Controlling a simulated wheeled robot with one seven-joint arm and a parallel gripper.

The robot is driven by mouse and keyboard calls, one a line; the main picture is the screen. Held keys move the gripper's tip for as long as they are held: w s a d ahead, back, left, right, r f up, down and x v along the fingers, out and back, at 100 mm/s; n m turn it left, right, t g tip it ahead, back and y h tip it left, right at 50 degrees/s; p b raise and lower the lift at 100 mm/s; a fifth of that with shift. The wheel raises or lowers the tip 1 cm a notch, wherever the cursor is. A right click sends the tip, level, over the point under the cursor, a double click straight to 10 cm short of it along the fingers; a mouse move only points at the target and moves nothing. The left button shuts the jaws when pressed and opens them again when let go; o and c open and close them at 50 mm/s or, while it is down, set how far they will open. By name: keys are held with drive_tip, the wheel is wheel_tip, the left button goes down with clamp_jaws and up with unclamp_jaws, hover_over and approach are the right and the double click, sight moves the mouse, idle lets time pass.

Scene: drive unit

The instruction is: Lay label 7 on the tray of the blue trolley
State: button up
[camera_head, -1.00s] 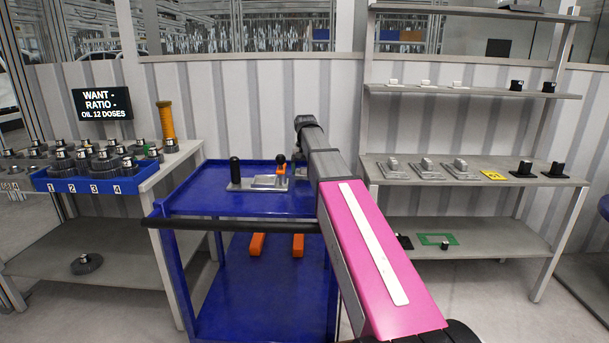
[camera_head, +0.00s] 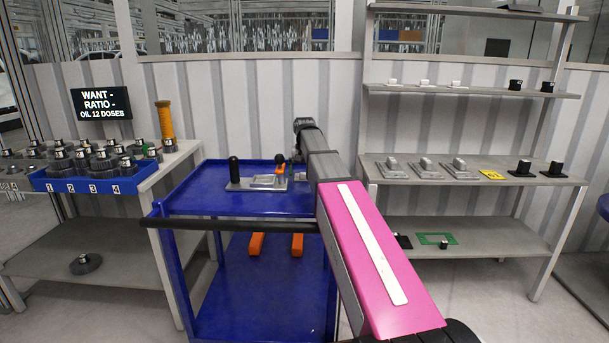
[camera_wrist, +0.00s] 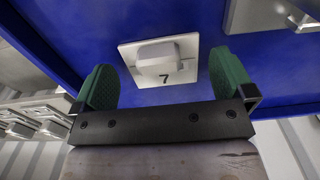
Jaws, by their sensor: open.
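Label 7 cannot be made out there.
A grey fixture (camera_head: 255,183) with a black post and orange part stands on the tray; a grey plate (camera_wrist: 268,15) shows close by at the wrist view's upper right. A bench with a blue bin (camera_head: 95,182) is at left, shelving (camera_head: 470,172) at right.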

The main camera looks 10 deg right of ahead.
wheel_tip(320, 180, up, 11)
idle(0.4)
